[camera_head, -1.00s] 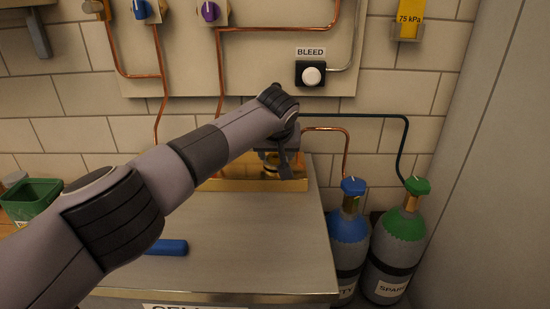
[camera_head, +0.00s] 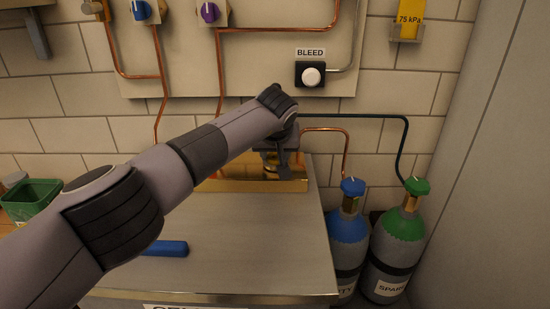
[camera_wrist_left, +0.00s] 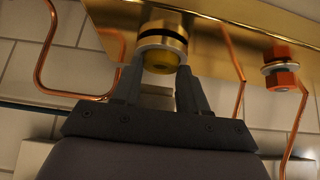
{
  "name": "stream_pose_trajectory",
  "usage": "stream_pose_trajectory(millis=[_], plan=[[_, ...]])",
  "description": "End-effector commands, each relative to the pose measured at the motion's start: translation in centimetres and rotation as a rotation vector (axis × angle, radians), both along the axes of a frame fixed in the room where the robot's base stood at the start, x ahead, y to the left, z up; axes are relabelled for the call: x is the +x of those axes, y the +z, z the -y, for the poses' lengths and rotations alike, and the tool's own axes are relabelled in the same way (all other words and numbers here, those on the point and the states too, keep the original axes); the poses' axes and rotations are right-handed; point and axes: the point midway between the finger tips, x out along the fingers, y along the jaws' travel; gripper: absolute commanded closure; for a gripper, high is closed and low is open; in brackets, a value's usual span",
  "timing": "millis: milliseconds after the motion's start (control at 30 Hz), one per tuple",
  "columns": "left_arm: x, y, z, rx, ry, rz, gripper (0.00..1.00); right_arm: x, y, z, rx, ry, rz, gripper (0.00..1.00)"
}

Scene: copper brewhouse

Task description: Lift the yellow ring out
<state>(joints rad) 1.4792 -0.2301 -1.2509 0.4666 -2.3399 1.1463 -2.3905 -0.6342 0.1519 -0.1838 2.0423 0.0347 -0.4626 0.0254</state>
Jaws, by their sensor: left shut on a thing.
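In the left wrist view, the yellow ring (camera_wrist_left: 160,64) sits between my left gripper's fingertips, below a pale washer and a brass fitting (camera_wrist_left: 165,32) with a black band. My left gripper (camera_wrist_left: 160,75) is shut on the yellow ring, one finger on each side. The ring looks close against the washer; I cannot tell if they touch. In the head view, my left gripper (camera_head: 276,168) is over the brass block (camera_head: 235,185) at the back of the bench, and the wrist and fingers mostly hide the ring. My right gripper is not in view.
An orange ring with a pale washer (camera_wrist_left: 281,78) is on the same brass block. Copper pipes (camera_wrist_left: 62,93) run close by. A blue bar (camera_head: 166,248) lies on the bench (camera_head: 240,260). Blue-topped (camera_head: 348,227) and green-topped (camera_head: 402,238) cylinders stand right; a green bin (camera_head: 32,196) is left.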

Motion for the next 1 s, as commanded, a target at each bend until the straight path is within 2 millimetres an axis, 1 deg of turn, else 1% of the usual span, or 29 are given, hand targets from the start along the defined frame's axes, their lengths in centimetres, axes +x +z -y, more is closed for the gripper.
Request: stream_pose_trajectory(millis=[133,367,833,1000], plan=[[0.1,0.7,0.0,0.0,0.0,0.003,0.79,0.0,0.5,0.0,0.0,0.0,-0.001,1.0],[0.1,1.1,0.1,0.0,-0.001,0.006,0.79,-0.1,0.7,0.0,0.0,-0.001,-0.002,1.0],[0.1,3.9,0.1,0.0,-0.003,0.007,0.79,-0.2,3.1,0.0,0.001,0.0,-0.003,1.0],[0.1,4.2,0.1,-0.002,-0.003,0.006,0.79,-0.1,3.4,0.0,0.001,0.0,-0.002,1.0]])
